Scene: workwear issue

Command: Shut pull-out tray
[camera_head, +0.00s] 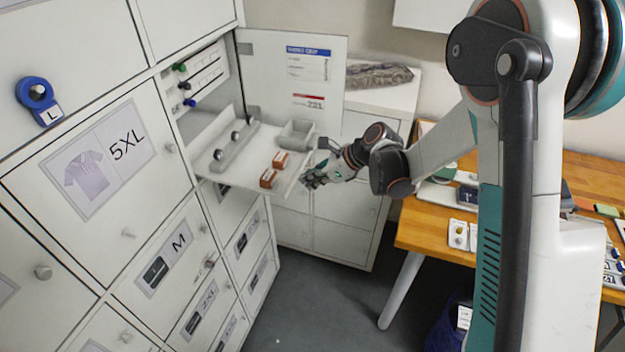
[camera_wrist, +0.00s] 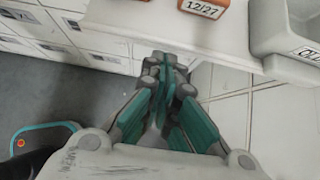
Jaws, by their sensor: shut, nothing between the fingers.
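The white pull-out tray (camera_head: 246,178) sticks out of an open compartment in the locker wall. On it are two small orange-and-white boxes, a grey bin (camera_head: 297,135) and a grey rack with round knobs (camera_head: 235,146). My gripper (camera_head: 308,182) is at the tray's outer front edge, shut and empty. In the wrist view the closed fingertips (camera_wrist: 168,62) are just beneath or against the tray's edge (camera_wrist: 130,22); I cannot tell whether they touch. An orange box labelled 12/27 (camera_wrist: 205,7) and the grey bin (camera_wrist: 285,35) show above the edge.
The compartment's door (camera_head: 275,75) stands open behind the tray. Closed locker doors fill the left. A wooden table (camera_head: 440,235) with small items stands to the right, and a white cabinet (camera_head: 335,235) is behind. Grey floor below the tray is clear.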

